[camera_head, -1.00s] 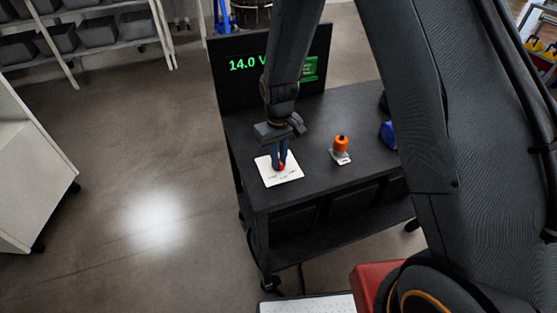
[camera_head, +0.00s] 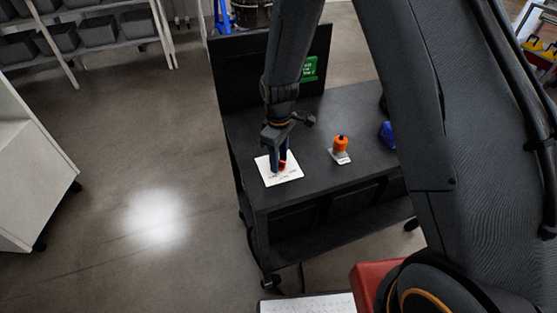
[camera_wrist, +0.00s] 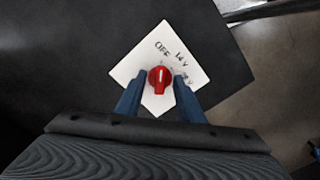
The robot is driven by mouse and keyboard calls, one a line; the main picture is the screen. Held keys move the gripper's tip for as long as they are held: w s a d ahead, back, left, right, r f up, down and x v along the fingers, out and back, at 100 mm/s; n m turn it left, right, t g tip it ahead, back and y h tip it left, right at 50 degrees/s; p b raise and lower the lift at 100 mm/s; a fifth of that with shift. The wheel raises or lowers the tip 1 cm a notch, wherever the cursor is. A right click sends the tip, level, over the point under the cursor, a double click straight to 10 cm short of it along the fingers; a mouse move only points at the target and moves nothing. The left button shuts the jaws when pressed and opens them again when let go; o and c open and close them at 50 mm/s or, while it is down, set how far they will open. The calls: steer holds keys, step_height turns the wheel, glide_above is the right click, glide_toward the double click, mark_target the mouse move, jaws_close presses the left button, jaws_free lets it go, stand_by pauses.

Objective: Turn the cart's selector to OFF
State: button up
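The selector is a red knob (camera_wrist: 159,80) with a white pointer line, on a white plate (camera_wrist: 136,66) marked OFF, 14 V and a partly covered third label. In the wrist view the line points up, roughly toward OFF. My gripper (camera_wrist: 159,77) has its two blue fingers on either side of the knob, with a narrow gap showing on each side, so it looks open around it. The plate (camera_head: 292,175) lies on the dark cart (camera_head: 315,115). In the head view the fingers partly hide the knob (camera_head: 283,166). The cart's screen (camera_head: 240,75) shows no voltage reading.
An orange-topped part (camera_head: 341,143) stands on the cart right of the plate, and a blue object (camera_head: 387,133) lies farther right, partly behind my arm. A green panel (camera_head: 310,68) shows on the screen. Shelves with bins (camera_head: 97,32) stand back left.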

steer(key=shift+o, duration=0.3)
steer(key=shift+r, duration=0.1)
steer(key=shift+r+p, duration=1.6)
steer(key=shift+r, duration=0.85)
steer(key=shift+f, duration=0.1)
